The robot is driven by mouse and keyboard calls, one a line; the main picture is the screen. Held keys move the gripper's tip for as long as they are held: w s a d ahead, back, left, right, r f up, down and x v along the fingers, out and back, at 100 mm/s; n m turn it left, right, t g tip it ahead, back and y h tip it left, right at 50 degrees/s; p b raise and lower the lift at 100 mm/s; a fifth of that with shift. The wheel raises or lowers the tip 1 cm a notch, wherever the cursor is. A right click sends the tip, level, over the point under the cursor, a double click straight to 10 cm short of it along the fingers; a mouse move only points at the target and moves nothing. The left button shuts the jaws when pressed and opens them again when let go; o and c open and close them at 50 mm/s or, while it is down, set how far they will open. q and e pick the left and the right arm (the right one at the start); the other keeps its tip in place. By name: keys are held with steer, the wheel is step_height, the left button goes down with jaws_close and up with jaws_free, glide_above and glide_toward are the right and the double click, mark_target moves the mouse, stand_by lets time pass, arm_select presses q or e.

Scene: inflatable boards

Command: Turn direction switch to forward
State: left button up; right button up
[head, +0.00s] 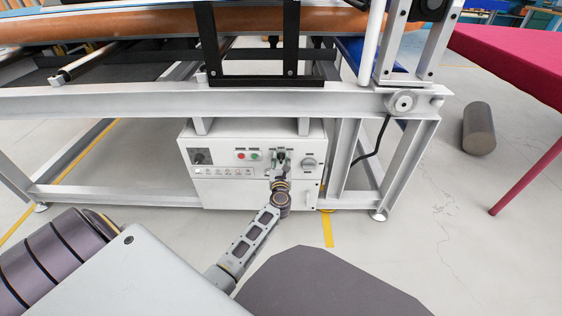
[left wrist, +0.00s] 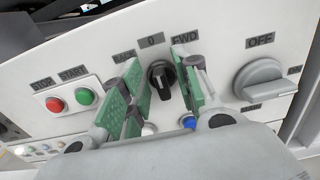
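The direction switch is a black rotary knob (left wrist: 161,79) on the white control panel, with labels BACK, 0 and FWD above it. The knob stands roughly upright below the 0 label; its exact pointing is hard to tell. My left gripper (left wrist: 159,72) is open, its green-padded fingers on either side of the knob with visible gaps. I cannot tell how deep the fingertips are over it. In the head view my left gripper (head: 280,160) is at the panel and hides the knob. My right gripper is not in view.
The control box (head: 228,184) sits under a grey steel frame (head: 130,101). Left of the switch are a red STOP button (left wrist: 55,104) and a green START button (left wrist: 84,96). Right is a grey OFF rotary switch (left wrist: 264,79). White and blue buttons (left wrist: 189,122) lie below the fingers.

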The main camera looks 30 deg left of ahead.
arm_select(q)
steer(key=c, duration=0.5)
steer(key=shift+c, duration=0.2)
steer(key=shift+m+p, duration=0.3)
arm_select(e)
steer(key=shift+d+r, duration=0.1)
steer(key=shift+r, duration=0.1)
arm_select(q)
steer(key=shift+w+d+f+m+p, duration=0.1)
steer(key=shift+d+m+p, duration=0.05)
steer(key=shift+m+p, duration=1.65)
steer(key=shift+w+d+m+p, duration=0.1)
steer(key=shift+m+p, duration=1)
steer(key=shift+m, duration=1.4)
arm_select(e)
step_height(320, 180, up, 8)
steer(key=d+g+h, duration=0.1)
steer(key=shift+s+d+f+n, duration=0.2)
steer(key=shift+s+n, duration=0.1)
arm_select(q)
steer(key=o, duration=0.7)
